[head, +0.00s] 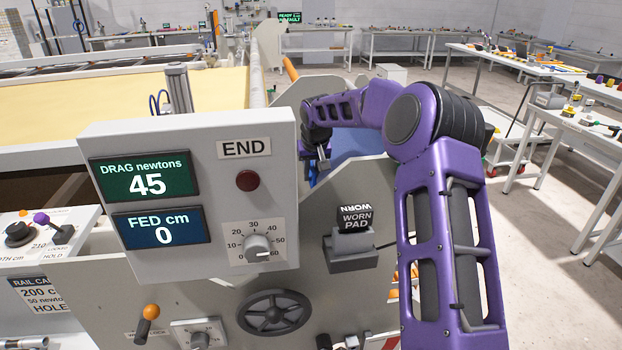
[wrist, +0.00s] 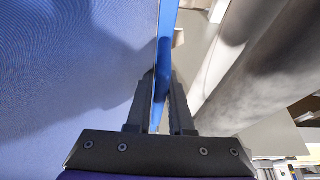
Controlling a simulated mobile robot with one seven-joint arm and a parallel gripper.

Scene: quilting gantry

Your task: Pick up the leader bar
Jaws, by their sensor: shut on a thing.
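In the wrist view a narrow bright blue bar (wrist: 166,45), which looks like the leader bar, runs away from me between my fingers. My gripper (wrist: 161,85) is shut on it, with one dark finger on each side. A wide blue sheet (wrist: 70,60) fills the left of that view. In the head view my purple arm reaches behind the grey end plate, and my fingertips are hidden there. A patch of blue (head: 352,143) shows below my forearm; I cannot tell from there how far the bar extends.
A grey control box (head: 190,200) reads drag 45 newtons and fed 0 cm. The grey end plate (head: 370,200) carries a worn pad (head: 354,222) and a black handwheel (head: 273,313). Yellow cloth (head: 110,105) lies behind. Benches (head: 600,125) stand right, beyond open floor.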

